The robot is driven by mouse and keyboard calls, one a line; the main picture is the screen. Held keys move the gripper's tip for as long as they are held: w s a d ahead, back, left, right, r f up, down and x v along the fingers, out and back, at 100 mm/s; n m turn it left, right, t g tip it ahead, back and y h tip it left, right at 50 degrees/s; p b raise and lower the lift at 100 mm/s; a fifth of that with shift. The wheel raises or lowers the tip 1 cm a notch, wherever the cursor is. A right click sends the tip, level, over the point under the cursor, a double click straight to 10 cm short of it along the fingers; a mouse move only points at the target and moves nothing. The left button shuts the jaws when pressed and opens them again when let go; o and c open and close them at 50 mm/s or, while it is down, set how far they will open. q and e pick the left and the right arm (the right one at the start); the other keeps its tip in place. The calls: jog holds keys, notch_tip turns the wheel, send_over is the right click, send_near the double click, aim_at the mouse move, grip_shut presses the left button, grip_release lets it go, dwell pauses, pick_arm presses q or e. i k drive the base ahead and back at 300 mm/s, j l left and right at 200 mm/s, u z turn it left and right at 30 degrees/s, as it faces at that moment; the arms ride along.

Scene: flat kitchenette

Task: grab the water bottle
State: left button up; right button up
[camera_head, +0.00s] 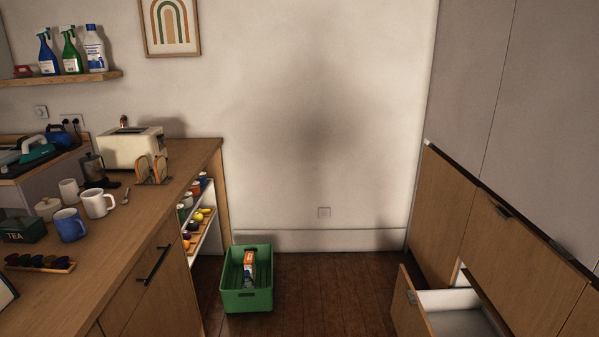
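No plain water bottle can be made out for certain. A white bottle with a blue label (95,48) stands upright on the wall shelf at the upper left. Beside it stand a green spray bottle (71,50) and a blue spray bottle (47,52). A green crate (232,300) on the floor holds an orange and white item (249,265), too small to identify. Neither of my grippers is in view.
A wooden counter (110,250) on the left bears mugs, a toaster (130,147) and a French press (93,170). An open drawer (455,303) juts out at the lower right. The floor (330,290) between crate and drawer is clear.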

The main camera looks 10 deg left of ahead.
aim_at(248, 282)
jog(key=i+u, duration=0.3)
jog(key=i, duration=0.25)
jog(key=i+l+u, duration=0.25)
jog(key=i, duration=0.3)
jog(key=i+l+u, duration=0.1)
jog(key=i+u, duration=0.2)
jog(key=i, duration=0.2)
jog(key=i+l+u, duration=0.25)
jog(key=i, duration=0.25)
jog(key=l, duration=0.1)
